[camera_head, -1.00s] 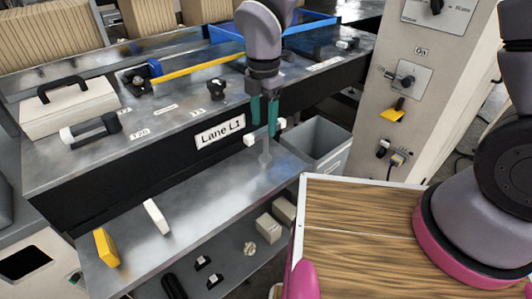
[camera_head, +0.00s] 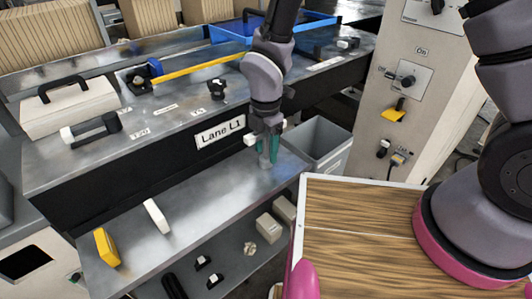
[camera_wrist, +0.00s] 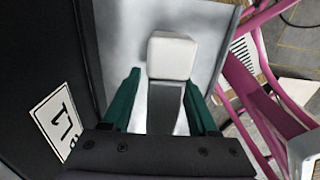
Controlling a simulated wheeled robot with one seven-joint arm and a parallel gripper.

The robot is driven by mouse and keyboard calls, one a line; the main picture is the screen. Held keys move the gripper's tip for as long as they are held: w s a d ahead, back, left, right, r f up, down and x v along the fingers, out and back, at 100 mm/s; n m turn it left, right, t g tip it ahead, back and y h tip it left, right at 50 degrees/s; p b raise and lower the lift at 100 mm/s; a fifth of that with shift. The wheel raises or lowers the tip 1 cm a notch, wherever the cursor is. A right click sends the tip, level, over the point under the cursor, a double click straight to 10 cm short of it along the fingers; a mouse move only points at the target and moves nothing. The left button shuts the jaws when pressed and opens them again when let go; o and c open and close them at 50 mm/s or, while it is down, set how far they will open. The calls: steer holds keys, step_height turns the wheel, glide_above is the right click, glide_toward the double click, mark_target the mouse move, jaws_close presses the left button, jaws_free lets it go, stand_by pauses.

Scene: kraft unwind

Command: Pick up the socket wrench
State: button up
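My gripper (camera_head: 268,152) points down over the right end of the lower metal shelf. Its two green fingers are apart, on either side of a grey bar (camera_wrist: 166,108) with a pale block (camera_wrist: 173,56) at its far end. This seems to be the upright grey piece with white ends (camera_head: 250,140), probably the socket wrench, though its shape is partly hidden by the fingers. In the wrist view a narrow gap shows at the left finger; contact at the right finger is unclear.
A white block (camera_head: 157,217) and a yellow block (camera_head: 106,247) lie on the lower shelf (camera_head: 205,203). The bench front with the Lane L1 sign (camera_head: 220,132) rises close behind my gripper. A grey bin (camera_head: 320,145) stands to the right. A wood-topped surface (camera_head: 355,235) is in front.

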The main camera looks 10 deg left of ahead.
jaws_close()
